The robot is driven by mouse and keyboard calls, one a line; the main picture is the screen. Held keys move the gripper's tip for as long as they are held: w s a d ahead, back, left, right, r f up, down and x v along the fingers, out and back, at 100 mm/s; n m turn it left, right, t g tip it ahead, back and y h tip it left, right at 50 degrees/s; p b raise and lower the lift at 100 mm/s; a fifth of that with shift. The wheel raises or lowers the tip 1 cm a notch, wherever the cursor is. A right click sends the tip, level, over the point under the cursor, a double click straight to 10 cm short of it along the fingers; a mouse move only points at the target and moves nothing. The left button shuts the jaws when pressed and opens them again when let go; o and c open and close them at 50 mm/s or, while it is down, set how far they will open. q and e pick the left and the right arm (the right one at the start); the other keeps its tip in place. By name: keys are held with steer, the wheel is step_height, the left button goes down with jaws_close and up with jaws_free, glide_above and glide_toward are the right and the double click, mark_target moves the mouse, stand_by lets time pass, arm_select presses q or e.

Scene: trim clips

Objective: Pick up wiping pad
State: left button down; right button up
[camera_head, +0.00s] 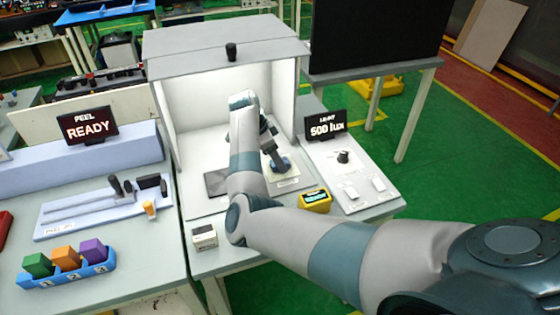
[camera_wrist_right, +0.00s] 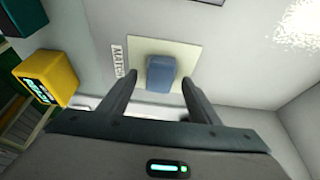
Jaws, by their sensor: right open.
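A small blue block (camera_wrist_right: 160,76), which looks like the wiping pad, sits on a cream square (camera_wrist_right: 140,52) beside a label reading "MATCH". My right gripper (camera_wrist_right: 159,82) is open, with its two fingers on either side of the block in the wrist view. I cannot tell whether they touch it. In the head view my right gripper (camera_head: 272,150) reaches down inside the lit booth, and the blue block (camera_head: 283,164) shows partly behind it. My left gripper is not in view.
The booth (camera_head: 290,95) has walls and a roof around my right arm. A yellow device (camera_head: 316,200) stands at its front; it also shows in the wrist view (camera_wrist_right: 47,80).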

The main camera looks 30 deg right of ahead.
steer(key=shift+d+f, duration=0.15)
steer(key=shift+f, duration=0.35)
steer(key=c, duration=1.1)
steer(key=shift+r, duration=0.15)
